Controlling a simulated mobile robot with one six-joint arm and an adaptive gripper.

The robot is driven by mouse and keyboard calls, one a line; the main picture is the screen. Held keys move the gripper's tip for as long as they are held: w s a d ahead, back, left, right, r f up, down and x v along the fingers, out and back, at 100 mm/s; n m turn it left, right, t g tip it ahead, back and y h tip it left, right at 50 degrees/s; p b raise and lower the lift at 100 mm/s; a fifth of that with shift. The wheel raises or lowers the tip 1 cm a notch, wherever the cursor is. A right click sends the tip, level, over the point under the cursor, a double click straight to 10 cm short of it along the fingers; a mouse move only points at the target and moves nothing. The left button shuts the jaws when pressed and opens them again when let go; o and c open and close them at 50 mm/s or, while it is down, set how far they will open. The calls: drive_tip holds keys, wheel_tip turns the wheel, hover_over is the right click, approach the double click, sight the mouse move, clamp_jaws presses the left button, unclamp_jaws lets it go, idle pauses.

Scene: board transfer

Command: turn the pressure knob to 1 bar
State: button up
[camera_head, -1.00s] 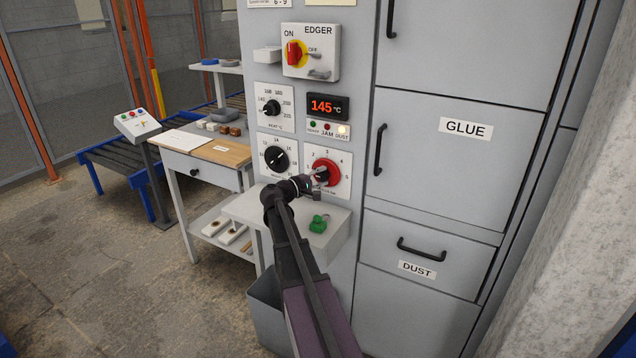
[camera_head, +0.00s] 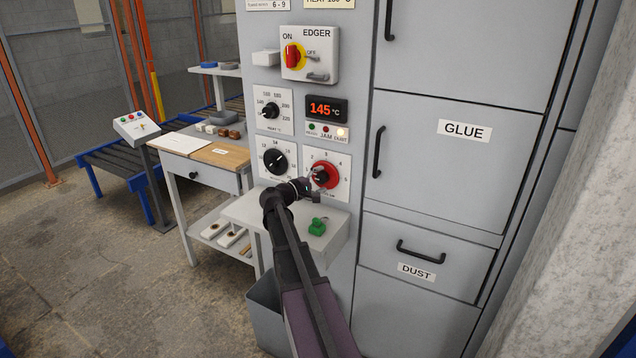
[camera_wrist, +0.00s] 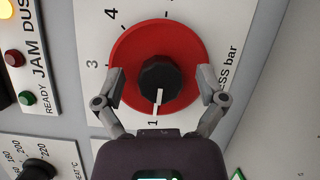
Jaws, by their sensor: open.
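The pressure knob (camera_head: 326,173) is a red disc with a black hub on a white dial plate, on the grey machine front. In the wrist view the knob (camera_wrist: 160,48) fills the middle, and the white pointer on its hub points at the mark 1. My gripper (camera_wrist: 161,84) is open there, one finger on each side of the black hub, with visible gaps to it. The fingers overlap the red disc's edges in the picture; whether they touch it I cannot tell. In the head view my gripper (camera_head: 312,183) is at the knob's lower left and partly hides the dial.
A grey shelf (camera_head: 265,215) with a green object (camera_head: 317,227) lies just below the knob. A black dial (camera_head: 275,159) is to the left, the 145 °C display (camera_head: 326,109) above. The GLUE door's handle (camera_head: 379,151) sticks out at the right.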

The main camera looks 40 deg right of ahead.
drive_tip(key=shift+a, duration=0.15)
drive_tip(key=a, duration=1.1)
drive_tip(key=shift+a, duration=0.35)
idle(0.3)
drive_tip(key=s+a+f+m+y, duration=0.1)
drive_tip(key=s+a+f+y, duration=0.35)
drive_tip(key=a+f, duration=0.25)
drive_tip(key=s+a+f+m+y, duration=0.1)
drive_tip(key=s+a+f+y, duration=0.35)
drive_tip(key=a+f, duration=0.25)
drive_tip(key=s+a+f+y, duration=0.2)
drive_tip(key=s+a+y, duration=0.25)
drive_tip(key=a, duration=0.45)
drive_tip(key=s+a+f+y, duration=0.25)
drive_tip(key=a+y, duration=0.25)
drive_tip(key=a, duration=0.5)
wheel_tip(320, 180, up, 17)
drive_tip(key=p, duration=1.7)
drive_tip(key=shift+s+d+r+p, duration=0.15)
drive_tip(key=shift+s+d+p, duration=0.05)
drive_tip(key=shift+p, duration=0.1)
